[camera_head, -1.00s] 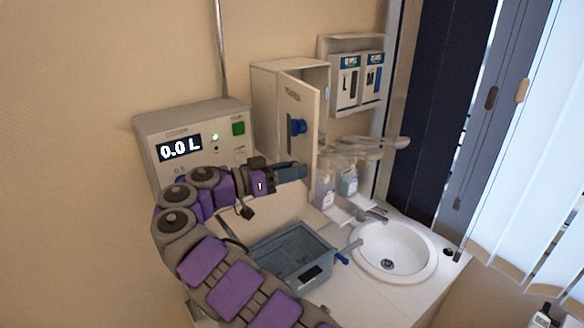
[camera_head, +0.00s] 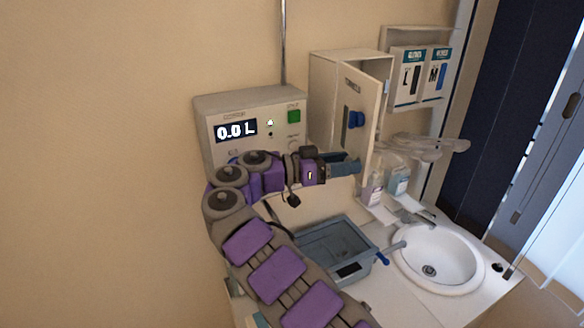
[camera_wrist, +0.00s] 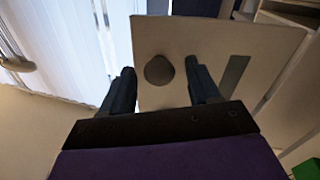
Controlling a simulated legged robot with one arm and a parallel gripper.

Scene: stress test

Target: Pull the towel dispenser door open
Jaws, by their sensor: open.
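The towel dispenser (camera_head: 333,80) is a pale box on the wall, and its door (camera_head: 371,100) stands swung out from it, partly open. In the wrist view, my open gripper (camera_wrist: 161,85) has one finger on each side of a dark round knob (camera_wrist: 159,70) in front of the door panel (camera_wrist: 215,45). Contact cannot be told.
A control box (camera_head: 250,108) with a "0.0 L" display is left of the dispenser. A grey basin (camera_head: 345,235) and a white sink (camera_head: 445,250) are below. Bottles (camera_head: 398,182) stand under the door's right side. A glove holder (camera_head: 418,65) hangs at the right.

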